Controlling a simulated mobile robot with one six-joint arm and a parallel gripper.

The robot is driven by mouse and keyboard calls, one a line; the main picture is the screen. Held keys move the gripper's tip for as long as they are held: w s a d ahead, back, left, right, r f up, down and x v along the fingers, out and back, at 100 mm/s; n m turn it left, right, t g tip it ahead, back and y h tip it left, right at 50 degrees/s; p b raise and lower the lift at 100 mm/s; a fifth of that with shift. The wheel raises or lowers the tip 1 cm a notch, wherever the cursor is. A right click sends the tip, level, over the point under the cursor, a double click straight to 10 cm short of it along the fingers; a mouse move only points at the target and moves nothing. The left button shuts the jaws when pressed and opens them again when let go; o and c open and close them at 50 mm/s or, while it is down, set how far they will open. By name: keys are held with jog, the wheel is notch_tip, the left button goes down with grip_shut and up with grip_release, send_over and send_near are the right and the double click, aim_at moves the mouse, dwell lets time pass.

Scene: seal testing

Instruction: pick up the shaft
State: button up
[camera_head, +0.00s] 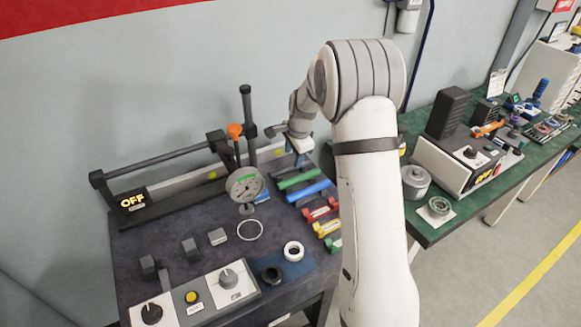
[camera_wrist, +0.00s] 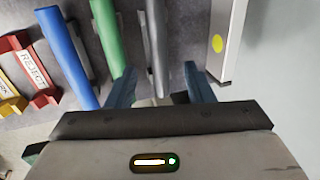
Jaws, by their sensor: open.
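A grey metal shaft (camera_wrist: 157,45) lies in line with the gap between my fingers in the wrist view. My gripper (camera_wrist: 162,86) is open, with one finger on each side of the shaft's near end; I cannot tell how far above it the fingertips are. A green rod (camera_wrist: 107,35) and a blue rod (camera_wrist: 67,55) lie to its left. In the head view, my gripper hangs over the back right of the dark bench, and the green rod (camera_head: 299,179) and blue rod (camera_head: 308,192) are in front of it. The grey shaft is hard to make out there.
A pale rail (camera_wrist: 228,35) with a yellow dot runs close to the right finger. Red (camera_head: 320,210) and yellow (camera_head: 326,227) labelled holders stand in front of the rods. A dial gauge (camera_head: 245,185) stands to the left. A green bench (camera_head: 450,219) is at the right.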

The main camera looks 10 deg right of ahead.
aim_at(290, 166)
jog(key=p+x, duration=0.1)
jog(key=x, duration=0.4)
jog(key=shift+a+f, duration=0.2)
jog(key=shift+f, duration=0.1)
grip_shut()
jog(key=shift+r, duration=0.1)
